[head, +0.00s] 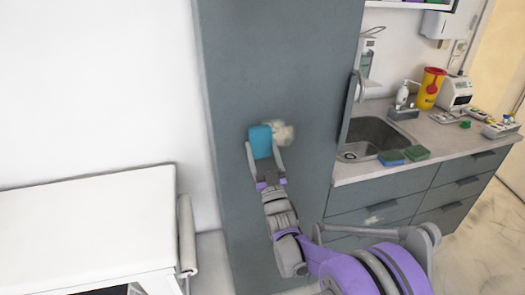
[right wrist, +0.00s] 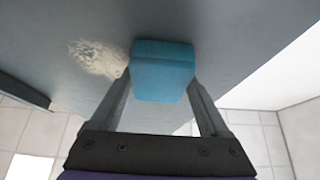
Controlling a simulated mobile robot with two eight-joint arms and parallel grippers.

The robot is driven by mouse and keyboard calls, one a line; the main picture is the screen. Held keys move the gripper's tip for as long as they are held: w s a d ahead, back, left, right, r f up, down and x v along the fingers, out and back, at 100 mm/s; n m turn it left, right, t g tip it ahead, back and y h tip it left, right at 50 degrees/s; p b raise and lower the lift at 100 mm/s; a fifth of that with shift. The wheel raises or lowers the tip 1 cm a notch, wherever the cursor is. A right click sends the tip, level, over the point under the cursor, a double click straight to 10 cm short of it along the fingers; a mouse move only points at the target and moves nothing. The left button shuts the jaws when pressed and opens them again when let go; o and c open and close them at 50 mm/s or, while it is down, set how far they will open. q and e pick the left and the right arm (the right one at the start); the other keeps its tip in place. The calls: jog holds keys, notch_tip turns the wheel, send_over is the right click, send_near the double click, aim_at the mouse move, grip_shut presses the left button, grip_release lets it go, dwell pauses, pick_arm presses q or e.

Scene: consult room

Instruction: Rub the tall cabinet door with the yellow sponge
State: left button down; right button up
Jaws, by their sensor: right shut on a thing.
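The tall grey cabinet door (head: 285,60) fills the middle of the head view, and its surface also spans the top of the right wrist view (right wrist: 230,25). A pale whitish smudge (head: 284,134) is on the door; it also shows in the right wrist view (right wrist: 97,58). My right gripper (head: 265,163) is shut on a light blue sponge (right wrist: 163,72), not a yellow one. The sponge is at the door, just left of the smudge in the head view and overlapping its edge. I cannot tell whether it touches the door. My left gripper is out of view.
A counter (head: 350,172) with a sink (head: 372,134) stands right of the cabinet. A blue sponge (head: 391,158) and a green sponge (head: 417,153) lie at its front edge. A white examination couch (head: 90,220) is at the left. A pale mark (head: 374,219) is on a drawer front.

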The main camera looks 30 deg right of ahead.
aim_at(261, 141)
jog(key=shift+d+h, duration=0.1)
jog(key=shift+h, duration=0.2)
